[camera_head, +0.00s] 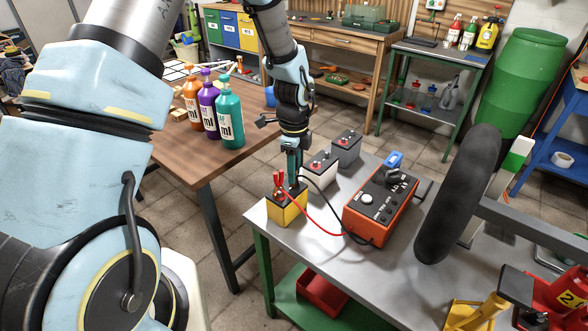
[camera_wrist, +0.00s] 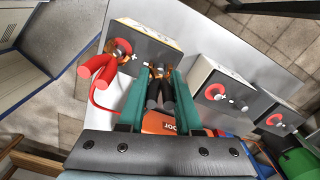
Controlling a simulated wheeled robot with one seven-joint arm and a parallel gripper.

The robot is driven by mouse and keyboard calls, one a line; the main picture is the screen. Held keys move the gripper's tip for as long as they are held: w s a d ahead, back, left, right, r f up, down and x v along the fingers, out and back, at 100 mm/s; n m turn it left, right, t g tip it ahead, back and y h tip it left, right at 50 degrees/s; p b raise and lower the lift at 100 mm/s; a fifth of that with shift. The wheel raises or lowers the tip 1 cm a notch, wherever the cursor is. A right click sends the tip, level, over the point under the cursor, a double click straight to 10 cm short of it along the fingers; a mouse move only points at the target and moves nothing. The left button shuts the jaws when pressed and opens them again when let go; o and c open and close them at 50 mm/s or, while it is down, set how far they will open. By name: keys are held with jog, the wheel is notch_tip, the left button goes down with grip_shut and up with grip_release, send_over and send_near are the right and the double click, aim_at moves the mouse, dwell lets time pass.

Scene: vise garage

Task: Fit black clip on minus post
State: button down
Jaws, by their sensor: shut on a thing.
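The yellow battery (camera_head: 285,213) stands near the left corner of the grey bench; its dark top (camera_wrist: 150,40) shows in the wrist view. The red clip (camera_wrist: 100,68) sits at its plus post, handles leaning left; it also shows in the head view (camera_head: 279,182). My gripper (camera_wrist: 158,82) is shut on the black clip (camera_wrist: 160,94), with one teal finger on each side of its handles. The clip's copper jaws are at the minus side of the battery top. The minus post is mostly hidden, so I cannot tell whether the jaws grip it. In the head view my gripper (camera_head: 292,170) is above the battery.
An orange charger (camera_head: 372,222) stands right of the battery, joined by red and black cables. White (camera_head: 319,173) and grey (camera_head: 346,148) batteries stand behind. A dark wheel (camera_head: 458,195) stands at the bench's right. Bottles (camera_head: 229,115) stand on the wooden table at left.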

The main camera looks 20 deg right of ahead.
grip_release()
dwell(0.8)
jog(key=shift+r+p, duration=3.25)
jog(key=shift+r, duration=0.8)
jog(key=w+a+r+n+b, duration=0.1)
jog(key=a+r+n, duration=0.3)
jog(key=a+n, duration=0.4)
jog(key=w+a+r+n+b, duration=0.1)
jog(key=a+r+n, duration=0.35)
jog(key=a, duration=0.55)
jog(key=s+a+r+n+t, duration=0.1)
jog(key=s+a+r+n, duration=0.2)
jog(key=a+n, duration=0.9)
jog(key=s, duration=0.3)
jog(key=shift+r+n+t, duration=0.15)
jog(key=shift+n+t, duration=0.15)
jog(key=shift+n, duration=0.05)
